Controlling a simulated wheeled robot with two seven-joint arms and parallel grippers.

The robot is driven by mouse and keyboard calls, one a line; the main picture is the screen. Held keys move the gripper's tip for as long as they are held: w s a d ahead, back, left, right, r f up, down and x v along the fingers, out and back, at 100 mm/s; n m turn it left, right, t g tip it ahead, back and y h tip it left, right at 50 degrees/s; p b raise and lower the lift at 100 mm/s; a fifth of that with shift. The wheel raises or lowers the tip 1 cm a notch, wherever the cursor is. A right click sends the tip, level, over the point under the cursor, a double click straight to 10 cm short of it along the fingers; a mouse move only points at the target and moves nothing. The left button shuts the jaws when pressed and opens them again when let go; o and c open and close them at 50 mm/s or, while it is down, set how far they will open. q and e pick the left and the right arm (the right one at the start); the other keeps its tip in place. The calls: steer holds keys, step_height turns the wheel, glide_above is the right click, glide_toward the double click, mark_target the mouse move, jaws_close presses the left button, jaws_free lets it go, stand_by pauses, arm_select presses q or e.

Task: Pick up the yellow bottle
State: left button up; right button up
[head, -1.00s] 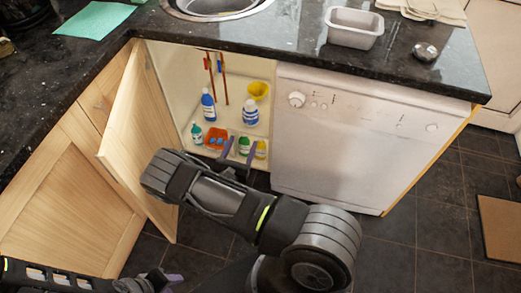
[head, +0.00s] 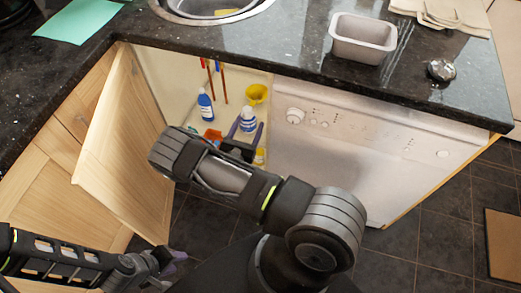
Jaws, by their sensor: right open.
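The yellow bottle (head: 260,156) is on the cabinet's lower level, at its right side by the dishwasher. Only a small part of it shows beside my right gripper; the rest is hidden. My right gripper (head: 241,130) is open at the cabinet opening, its two purple fingers spread and pointing inward. It appears empty, and I cannot tell if it touches anything. My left gripper (head: 176,262) is low at the bottom left, outside the cabinet and away from the bottle. Its jaw opening is unclear.
A blue-and-white bottle (head: 248,119), a blue bottle (head: 206,106), a yellow bowl (head: 256,94) and a red-orange container (head: 212,135) are in the cabinet. The open wooden door (head: 118,150) stands left. The white dishwasher (head: 360,150) borders the right.

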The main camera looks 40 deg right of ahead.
arm_select(q)
steer(key=w+a+f+b, duration=0.1)
steer(key=w+f+b, duration=0.2)
steer(key=f+b, duration=3.1)
steer(key=shift+w+f+t+y, duration=0.2)
steer(key=shift+t+y, duration=0.1)
steer(key=shift+t, duration=0.1)
steer(key=shift+s+a, duration=0.1)
steer(key=shift+f+n+b, duration=0.3)
steer(key=shift+f+b, duration=0.1)
